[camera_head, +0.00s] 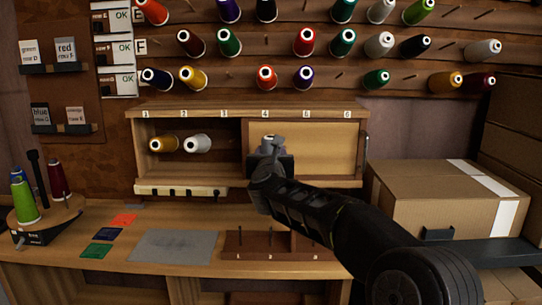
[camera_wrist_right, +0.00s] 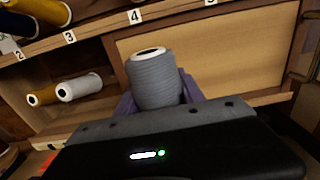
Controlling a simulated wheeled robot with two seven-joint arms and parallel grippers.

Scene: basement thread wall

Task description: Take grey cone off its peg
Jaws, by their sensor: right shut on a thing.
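The grey cone (camera_wrist_right: 156,82) is between the fingers of my right gripper (camera_head: 270,152), which is shut on it. The cone's top end also shows in the head view (camera_head: 272,141), in front of the cabinet near the number 4. In the right wrist view it stands nearly upright, its lower part hidden by the gripper body. No peg shows under the cone; I cannot tell whether one is inside it. My left gripper is not in view.
A cabinet (camera_head: 240,112) holds a gold cone (camera_head: 164,144) and a white cone (camera_head: 198,143); its right part has a tan panel (camera_head: 325,150). Below stands a brown peg rack (camera_head: 258,244). Cardboard boxes (camera_head: 420,205) fill the right. Thread cones hang on wall pegs above.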

